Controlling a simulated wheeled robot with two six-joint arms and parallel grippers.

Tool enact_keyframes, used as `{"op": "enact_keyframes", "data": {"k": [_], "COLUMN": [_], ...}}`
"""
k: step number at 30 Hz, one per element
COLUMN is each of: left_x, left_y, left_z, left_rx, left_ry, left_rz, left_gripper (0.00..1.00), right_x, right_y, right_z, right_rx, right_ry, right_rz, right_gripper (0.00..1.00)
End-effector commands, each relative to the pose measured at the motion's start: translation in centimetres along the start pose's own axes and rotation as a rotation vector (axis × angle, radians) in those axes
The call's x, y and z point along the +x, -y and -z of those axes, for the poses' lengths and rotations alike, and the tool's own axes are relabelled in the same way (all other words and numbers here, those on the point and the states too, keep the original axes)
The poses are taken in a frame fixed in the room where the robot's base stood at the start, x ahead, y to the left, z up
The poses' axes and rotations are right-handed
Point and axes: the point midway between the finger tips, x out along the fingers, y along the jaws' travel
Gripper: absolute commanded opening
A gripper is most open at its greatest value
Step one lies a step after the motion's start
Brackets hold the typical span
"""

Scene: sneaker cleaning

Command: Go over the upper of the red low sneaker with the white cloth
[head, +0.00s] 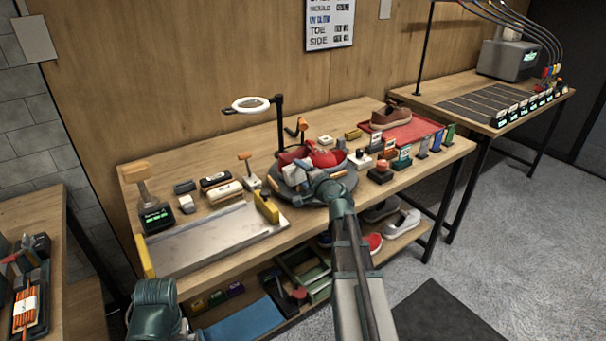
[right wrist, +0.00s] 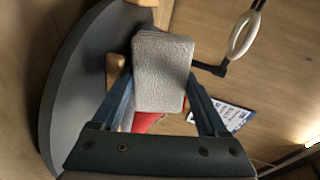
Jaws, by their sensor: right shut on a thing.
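The red low sneaker (head: 325,158) sits on the round grey turntable (head: 345,191) at the middle of the bench, partly hidden by my right gripper. My right gripper (head: 299,178) is over the turntable at the shoe's near left side. In the right wrist view it is shut on the white cloth (right wrist: 163,72), a folded pad between the fingers. A strip of the red sneaker (right wrist: 147,123) shows behind the cloth; I cannot tell whether they touch. My left arm shows at the bottom left of the head view, but its gripper does not.
A ring lamp (head: 250,104) stands behind the turntable. A metal tray (head: 205,240), brushes and blocks lie to the left. A brown shoe (head: 388,117) on a red mat and several small bottles and boxes stand to the right. Other shoes lie on the lower shelf.

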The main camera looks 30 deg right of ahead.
Motion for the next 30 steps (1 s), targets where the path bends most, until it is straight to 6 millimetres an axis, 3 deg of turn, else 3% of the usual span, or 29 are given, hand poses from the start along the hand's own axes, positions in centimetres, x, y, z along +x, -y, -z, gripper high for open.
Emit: {"op": "enact_keyframes", "data": {"k": [19,30], "left_x": [-1.4,-1.4], "left_y": [0.1,0.1], "left_z": [-0.1,-0.1], "left_rx": [0.000,0.000], "left_ry": [0.000,0.000], "left_rz": [0.000,0.000], "left_gripper": [1.00,1.00], "right_x": [-5.6,-6.0], "right_y": [0.1,0.0], "right_z": [0.0,0.1], "right_rx": [-0.001,-0.001], "right_ry": [-0.001,-0.002], "right_rz": [0.000,0.000], "right_gripper": [0.22,0.22]}}
